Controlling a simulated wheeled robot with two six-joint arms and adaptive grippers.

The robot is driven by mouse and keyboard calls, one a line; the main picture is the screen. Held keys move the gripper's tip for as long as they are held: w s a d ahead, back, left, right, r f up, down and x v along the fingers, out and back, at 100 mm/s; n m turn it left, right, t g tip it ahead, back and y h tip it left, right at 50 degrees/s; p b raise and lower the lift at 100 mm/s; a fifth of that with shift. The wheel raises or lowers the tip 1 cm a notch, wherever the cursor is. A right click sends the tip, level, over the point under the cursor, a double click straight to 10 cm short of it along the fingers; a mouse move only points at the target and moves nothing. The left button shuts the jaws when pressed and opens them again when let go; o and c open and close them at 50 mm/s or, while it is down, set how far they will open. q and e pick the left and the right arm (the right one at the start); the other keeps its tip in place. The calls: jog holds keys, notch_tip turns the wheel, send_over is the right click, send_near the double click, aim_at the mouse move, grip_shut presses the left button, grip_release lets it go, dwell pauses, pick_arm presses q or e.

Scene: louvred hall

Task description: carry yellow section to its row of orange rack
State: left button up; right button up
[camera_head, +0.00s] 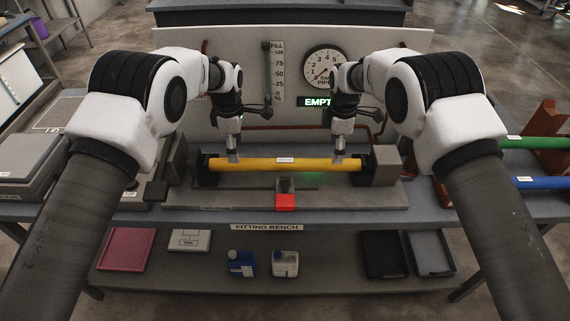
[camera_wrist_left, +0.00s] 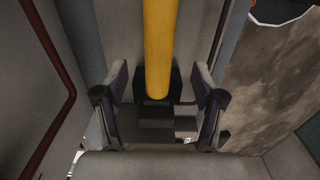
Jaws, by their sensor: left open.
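The yellow section (camera_head: 285,164) lies level across the fitting bench, its left end in a black holder (camera_head: 208,168) and its right end against a grey block (camera_head: 384,165). My left gripper (camera_head: 233,155) points down over the left part of the section. In the left wrist view its open fingers (camera_wrist_left: 160,105) stand apart on either side of the yellow section (camera_wrist_left: 158,45). My right gripper (camera_head: 339,157) points down at the section's right part; its finger opening is too small to make out. The orange rack (camera_head: 541,122) is at the right, partly hidden by my right arm.
A green pipe (camera_head: 532,143) and a blue pipe (camera_head: 540,183) lie at the rack. A gauge (camera_head: 325,67) and a lit EMPTY sign (camera_head: 315,102) are on the back panel. A red block (camera_head: 286,202) sits in front of the section. Grey cases (camera_head: 27,157) stand at left.

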pick_arm(q)
jog(key=f, duration=0.4)
jog(key=shift+w+f, duration=0.2)
jog(key=shift+f, duration=0.2)
pick_arm(e)
jog(key=f, duration=0.4)
jog(key=shift+w+f, duration=0.2)
jog(key=shift+f, duration=0.2)
pick_arm(q)
jog(key=shift+s+f, duration=0.15)
jog(key=shift+f, duration=0.35)
pick_arm(e)
jog(key=shift+s+f, duration=0.15)
jog(key=shift+f, duration=0.35)
pick_arm(q)
jog(key=shift+f, duration=0.15)
pick_arm(e)
jog(key=shift+f, duration=0.15)
pick_arm(q)
grip_shut()
pick_arm(e)
grip_shut()
